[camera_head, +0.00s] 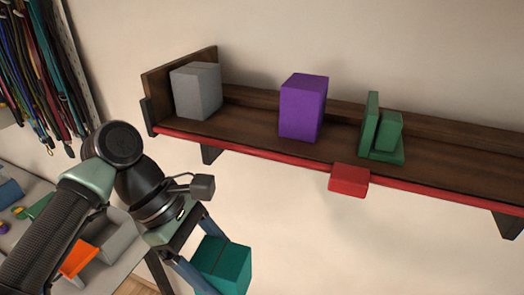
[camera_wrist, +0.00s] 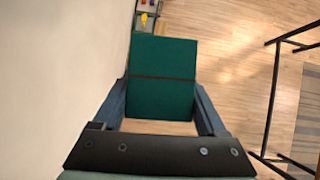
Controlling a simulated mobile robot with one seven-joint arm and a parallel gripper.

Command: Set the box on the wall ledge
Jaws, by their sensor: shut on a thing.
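A teal box (camera_head: 224,266) is held in my gripper (camera_head: 208,252), low in the head view and below the ledge. In the wrist view the teal box (camera_wrist: 162,80) fills the space between the two blue-grey fingers, with a dark seam across it. My gripper (camera_wrist: 160,100) is shut on its sides. The wall ledge (camera_head: 250,124) is a dark wooden shelf with a red front edge, up and to the right of my gripper. The box is apart from it. The box's lower end is cut off in the head view.
On the ledge stand a grey box (camera_head: 197,91), a purple box (camera_head: 303,108) and a green stepped piece (camera_head: 383,132). Gaps lie between them, and the right end is bare. A red block (camera_head: 349,180) juts from the front edge. Straps (camera_head: 45,70) hang at left.

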